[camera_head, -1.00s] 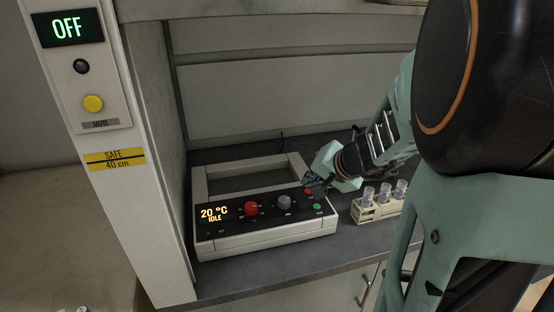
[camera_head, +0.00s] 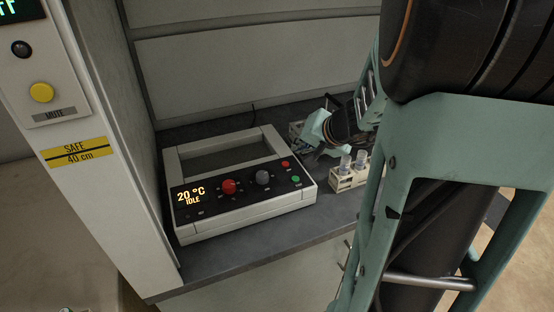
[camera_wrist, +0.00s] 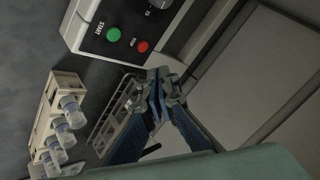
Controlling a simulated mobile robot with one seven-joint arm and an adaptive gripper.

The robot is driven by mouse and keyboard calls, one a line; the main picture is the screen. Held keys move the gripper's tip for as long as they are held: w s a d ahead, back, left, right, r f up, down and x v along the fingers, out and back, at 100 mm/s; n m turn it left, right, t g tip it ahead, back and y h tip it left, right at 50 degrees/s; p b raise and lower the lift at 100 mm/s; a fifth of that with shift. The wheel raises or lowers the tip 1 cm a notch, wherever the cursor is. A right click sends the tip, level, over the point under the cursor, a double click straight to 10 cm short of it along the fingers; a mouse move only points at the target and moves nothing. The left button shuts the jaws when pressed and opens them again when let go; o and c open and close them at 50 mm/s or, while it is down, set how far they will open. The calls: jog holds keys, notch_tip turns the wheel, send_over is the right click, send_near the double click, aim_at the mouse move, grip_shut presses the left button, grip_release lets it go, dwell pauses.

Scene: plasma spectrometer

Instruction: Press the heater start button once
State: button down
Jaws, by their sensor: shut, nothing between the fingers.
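The heater (camera_head: 240,213) is a white box with a black front panel. Its display (camera_head: 190,194) reads 20 °C IDLE. A red knob (camera_head: 229,187) and a grey knob (camera_head: 263,177) sit on the panel. At the panel's right end are a green button (camera_head: 296,179) and a red button (camera_head: 284,163). In the wrist view the green start button (camera_wrist: 114,34) and the red stop button (camera_wrist: 142,46) both show clear. My gripper (camera_head: 308,160) is beside the heater's right end, apart from the buttons. Its fingers (camera_wrist: 162,80) are shut and empty.
A rack of capped vials (camera_head: 347,180) stands right of the heater, close to my gripper. A wire rack (camera_wrist: 112,118) lies near my fingers in the wrist view. The hood's side post (camera_head: 90,180) stands left of the heater. The counter ends in front.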

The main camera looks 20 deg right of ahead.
jog(key=b, duration=0.4)
send_over(297, 179)
notch_tip(297, 179, down, 6)
jog(key=shift+s+f, duration=0.1)
jog(key=shift+f, duration=0.05)
jog(key=shift+f+b, duration=0.8)
jog(key=shift+b, duration=0.5)
jog(key=shift+f, duration=0.15)
jog(key=shift+f+b, duration=0.3)
jog(key=shift+b, duration=0.45)
jog(key=shift+f+b, duration=0.4)
jog(key=shift+b, duration=0.2)
dwell(0.3)
jog(key=shift+r, duration=0.1)
jog(key=shift+r+p, duration=0.45)
jog(key=shift+r, duration=0.3)
